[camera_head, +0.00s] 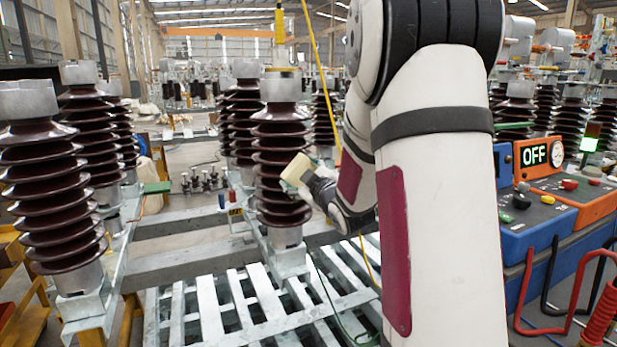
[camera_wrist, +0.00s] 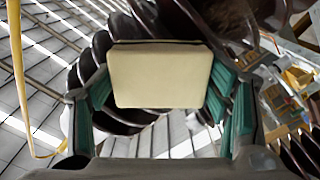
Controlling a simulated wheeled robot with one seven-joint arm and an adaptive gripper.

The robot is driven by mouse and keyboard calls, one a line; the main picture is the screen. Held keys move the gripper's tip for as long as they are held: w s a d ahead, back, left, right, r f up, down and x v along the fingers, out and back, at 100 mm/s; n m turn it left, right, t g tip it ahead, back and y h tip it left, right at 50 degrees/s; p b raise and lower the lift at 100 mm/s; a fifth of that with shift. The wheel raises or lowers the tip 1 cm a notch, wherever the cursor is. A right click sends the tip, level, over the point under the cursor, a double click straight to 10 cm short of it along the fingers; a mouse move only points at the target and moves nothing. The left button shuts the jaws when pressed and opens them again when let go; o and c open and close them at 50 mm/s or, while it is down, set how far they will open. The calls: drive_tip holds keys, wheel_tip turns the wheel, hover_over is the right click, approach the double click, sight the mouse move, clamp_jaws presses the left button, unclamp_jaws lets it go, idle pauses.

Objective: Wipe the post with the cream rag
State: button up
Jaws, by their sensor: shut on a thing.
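The post (camera_head: 281,150) is a dark brown ribbed insulator with grey metal caps, upright on a metal frame in the middle of the head view. My gripper (camera_head: 308,178) is at its right side, around the lower-middle ribs. It is shut on the cream rag (camera_head: 296,169), a flat block-like pad facing the post. In the wrist view the rag (camera_wrist: 160,75) sits between the green finger pads, and the post's dark ribs (camera_wrist: 115,115) show behind and around it. The rag is close to the ribs; I cannot tell whether it touches them.
More ribbed insulators stand at the left (camera_head: 50,185) and behind. A yellow rope (camera_head: 322,75) hangs right of the post. A metal slatted platform (camera_head: 235,305) lies below. At right are an orange box reading OFF (camera_head: 565,165), a blue control box (camera_head: 535,215) and cables.

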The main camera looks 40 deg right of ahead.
sight(313, 163)
drive_tip(key=shift+w+a+f+b, duration=0.1)
drive_tip(key=shift+w+a+b, duration=0.1)
drive_tip(key=shift+a+b, duration=0.4)
drive_tip(key=shift+w+a+r+b, duration=0.1)
drive_tip(key=shift+w+a+b, duration=0.05)
drive_tip(key=shift+a, duration=0.75)
drive_tip(key=shift+w+a+f+b, duration=0.1)
drive_tip(key=shift+w+a+b, duration=0.1)
drive_tip(key=shift+a+b, duration=0.4)
drive_tip(key=shift+w+a+r+p, duration=0.1)
drive_tip(key=shift+r+p, duration=0.7)
drive_tip(key=shift+r, duration=0.5)
drive_tip(key=shift+s+d, duration=0.3)
drive_tip(key=shift+d, duration=0.65)
drive_tip(key=shift+s+d, duration=0.3)
drive_tip(key=shift+d, duration=0.6)
drive_tip(key=shift+s+d, duration=0.25)
drive_tip(key=shift+d, duration=0.75)
drive_tip(key=shift+s+d, duration=0.2)
drive_tip(key=shift+d, duration=0.75)
drive_tip(key=shift+s, duration=0.1)
drive_tip(key=shift+v, duration=2.9)
drive_tip(key=shift+a, duration=0.1)
